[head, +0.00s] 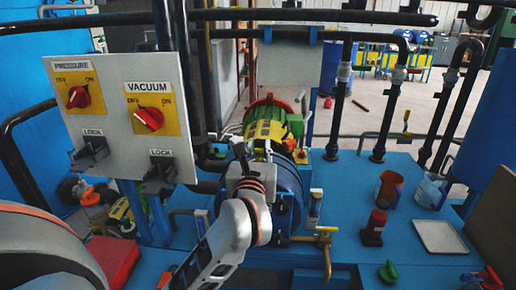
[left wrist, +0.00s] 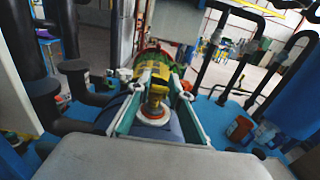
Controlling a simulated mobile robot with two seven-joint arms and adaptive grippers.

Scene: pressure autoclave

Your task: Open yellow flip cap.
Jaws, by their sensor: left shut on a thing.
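A yellow part, which looks like the flip cap (left wrist: 157,84), shows between the fingers of my left gripper (left wrist: 158,76) in the left wrist view. An orange and white ring (left wrist: 153,113) lies just below it. In the head view my left gripper (head: 255,160) reaches forward over a blue round body (head: 289,190) and is shut on the yellow part; its fingers partly hide the contact. A yellow, green and red machine (head: 268,120) lies directly behind. My right gripper is in neither view.
A grey panel (head: 118,105) with pressure and vacuum switches stands left of my arm. Dark vertical pipes (head: 389,110) rise at the right. A brass valve (head: 326,240), a dark red bottle (head: 374,228) and a pale tray (head: 440,237) are on the blue deck (head: 350,190).

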